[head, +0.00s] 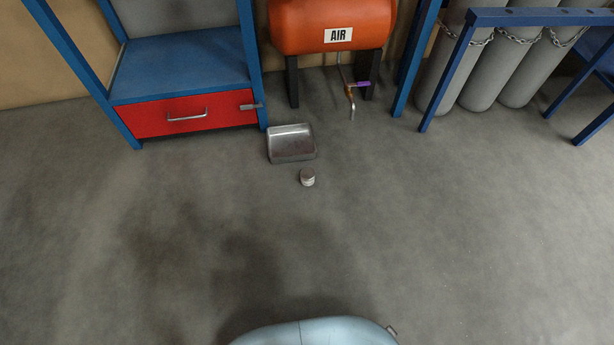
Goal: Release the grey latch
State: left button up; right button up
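The grey latch (250,106) is a small bar at the right end of a red drawer front (190,118). It lies about level and reaches from the drawer face across the blue right post of the rack. The drawer has a silver handle (187,116) and looks closed under a blue shelf (180,68). Neither of my grippers is in view.
A metal tray (292,154) and a small silver cylinder (307,177) are on the floor right of the drawer. An orange air tank (331,24) with a purple-handled valve (358,85) stands behind. Chained grey cylinders (497,65) stand at right. The front floor is clear.

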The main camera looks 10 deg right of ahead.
aim_at(260, 105)
jog(key=i+l, duration=0.75)
jog(key=i+l+u, duration=0.15)
jog(key=i+l, duration=0.6)
